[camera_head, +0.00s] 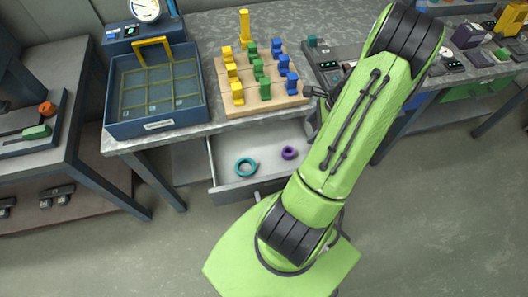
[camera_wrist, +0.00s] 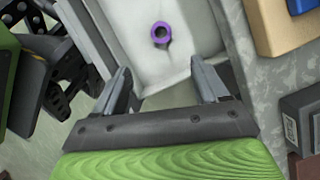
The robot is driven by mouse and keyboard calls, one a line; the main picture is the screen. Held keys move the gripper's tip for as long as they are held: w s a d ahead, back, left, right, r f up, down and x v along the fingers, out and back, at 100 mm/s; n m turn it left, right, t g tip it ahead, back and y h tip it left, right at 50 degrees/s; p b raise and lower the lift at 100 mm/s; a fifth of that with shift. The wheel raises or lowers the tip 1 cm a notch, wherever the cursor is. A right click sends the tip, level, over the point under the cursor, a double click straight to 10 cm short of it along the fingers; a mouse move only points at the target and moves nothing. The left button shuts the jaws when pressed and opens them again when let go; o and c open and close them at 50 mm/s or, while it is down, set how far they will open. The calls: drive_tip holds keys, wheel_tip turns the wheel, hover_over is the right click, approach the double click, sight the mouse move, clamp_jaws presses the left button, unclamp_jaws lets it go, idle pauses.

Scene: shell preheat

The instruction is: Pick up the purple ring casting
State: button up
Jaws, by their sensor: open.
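The purple ring casting (camera_head: 289,153) lies flat in the open drawer (camera_head: 222,183), right of a teal ring (camera_head: 246,167). In the wrist view the purple ring (camera_wrist: 160,33) shows beyond the fingertips, roughly midway between them, with its hole visible. My gripper (camera_wrist: 165,83) is open and empty, with both fingers apart from the ring. In the head view my green arm reaches over the bench, and the gripper is mostly hidden behind it beside the drawer's right side.
A wooden board (camera_head: 263,101) with yellow, green and blue blocks stands on the bench above the drawer. A blue bin (camera_head: 155,127) with a wire basket (camera_head: 150,80) is left of it. The drawer walls surround the rings. The floor in front is clear.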

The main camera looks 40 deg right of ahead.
sight(290, 150)
drive_tip(key=shift+m, duration=0.3)
drive_tip(key=b+x, duration=0.4)
drive_tip(key=x, duration=1.2)
drive_tip(key=shift+w+d+f+b, duration=0.1)
drive_tip(key=shift+f+b, duration=0.3)
drive_tip(key=shift+r, duration=0.1)
drive_tip(key=c, duration=1.2)
